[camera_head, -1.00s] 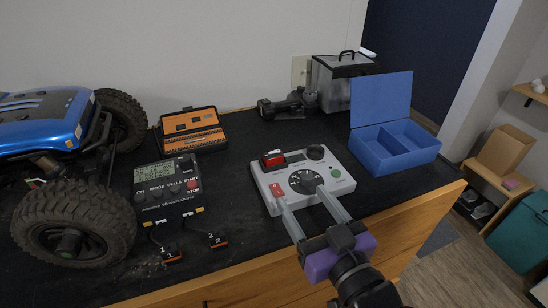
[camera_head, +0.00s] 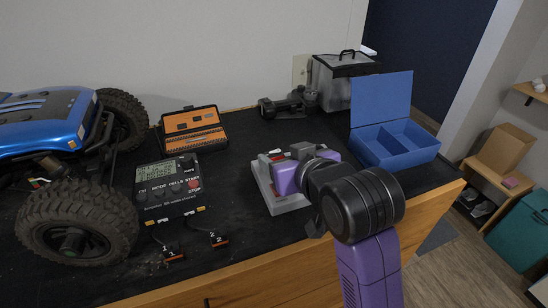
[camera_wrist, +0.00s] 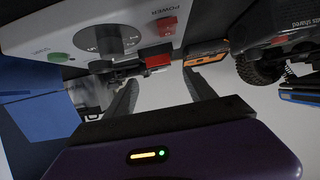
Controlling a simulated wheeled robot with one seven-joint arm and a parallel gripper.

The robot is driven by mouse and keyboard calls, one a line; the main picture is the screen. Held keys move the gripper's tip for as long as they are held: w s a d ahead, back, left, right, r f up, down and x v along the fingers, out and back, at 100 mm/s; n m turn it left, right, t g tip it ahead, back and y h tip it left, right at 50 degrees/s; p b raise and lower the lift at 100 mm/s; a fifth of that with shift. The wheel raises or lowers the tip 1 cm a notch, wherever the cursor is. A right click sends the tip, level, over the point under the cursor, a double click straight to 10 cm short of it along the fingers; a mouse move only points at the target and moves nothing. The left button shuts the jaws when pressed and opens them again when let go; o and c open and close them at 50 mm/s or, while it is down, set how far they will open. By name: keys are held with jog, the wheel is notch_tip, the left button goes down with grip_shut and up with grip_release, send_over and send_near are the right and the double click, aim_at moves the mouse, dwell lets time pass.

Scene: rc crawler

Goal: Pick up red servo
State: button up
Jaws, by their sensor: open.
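The red servo (camera_wrist: 157,62) is a small red block with a dark part. In the wrist view, which looks upside down, it shows beyond and between the two fingers of my gripper (camera_wrist: 161,80), at the edge of the grey power unit (camera_wrist: 80,35). My gripper is open, and the servo looks apart from both fingers. In the head view my wrist and purple gripper body cover most of the power unit (camera_head: 262,190). Only a sliver of red (camera_head: 275,152) shows at its back edge there. The fingertips are hidden in the head view.
A blue open box (camera_head: 395,150) stands right of the power unit. A black meter (camera_head: 168,190), an orange case (camera_head: 193,130) and a blue crawler (camera_head: 45,120) are to the left. A lidded clear bin (camera_head: 340,80) is behind. The bench's wooden front edge (camera_head: 240,275) is near.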

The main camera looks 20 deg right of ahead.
aim_at(274, 152)
jog(key=x, duration=0.4)
jog(key=shift+w+f+p, duration=0.1)
jog(key=shift+w+p, duration=0.05)
jog(key=shift+p, duration=0.15)
grip_shut()
